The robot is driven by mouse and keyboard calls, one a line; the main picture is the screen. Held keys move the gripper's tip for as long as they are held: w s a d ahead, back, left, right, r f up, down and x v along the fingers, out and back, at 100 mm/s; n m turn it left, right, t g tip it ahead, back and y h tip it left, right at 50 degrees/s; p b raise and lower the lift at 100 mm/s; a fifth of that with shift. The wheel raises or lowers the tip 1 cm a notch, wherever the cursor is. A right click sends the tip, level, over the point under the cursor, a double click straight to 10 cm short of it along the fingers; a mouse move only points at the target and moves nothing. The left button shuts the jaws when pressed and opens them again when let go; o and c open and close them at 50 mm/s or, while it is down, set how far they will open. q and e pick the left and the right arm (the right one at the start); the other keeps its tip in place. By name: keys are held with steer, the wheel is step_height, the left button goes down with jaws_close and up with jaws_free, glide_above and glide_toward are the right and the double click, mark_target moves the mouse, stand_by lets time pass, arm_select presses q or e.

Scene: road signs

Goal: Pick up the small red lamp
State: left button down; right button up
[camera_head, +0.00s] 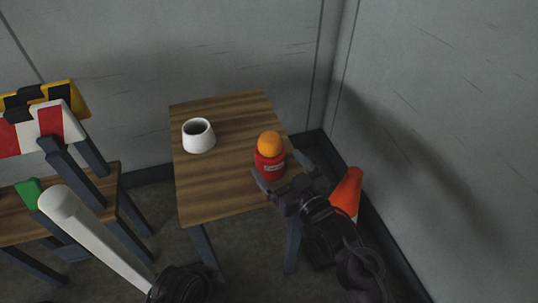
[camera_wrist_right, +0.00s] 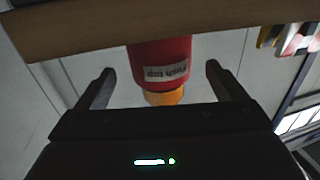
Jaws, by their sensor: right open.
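The small red lamp (camera_head: 269,163) has an orange dome and a white label. It stands upright near the right edge of the small wooden table (camera_head: 215,195). My right gripper (camera_head: 281,166) is open at the lamp's near right side, one finger on each side of it. In the right wrist view the lamp (camera_wrist_right: 160,55) appears upside down between the spread fingers (camera_wrist_right: 158,68), with gaps on both sides. Its label reads "Push top". My left gripper cannot be made out in the head view.
A white cup (camera_head: 198,136) stands on the table, left of the lamp. An orange cone (camera_head: 346,193) is beside the table, close to my right arm. Striped barrier boards (camera_head: 40,128) and another wooden surface (camera_head: 25,220) are at left. Grey walls enclose the corner.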

mark_target(271, 155)
steer(key=x, duration=0.4)
steer(key=shift+w+a+r+b, duration=0.15)
steer(key=shift+w+a+b, duration=0.05)
steer(key=shift+w+b, duration=0.15)
steer(key=shift+s, duration=0.1)
steer(key=c, duration=1.3)
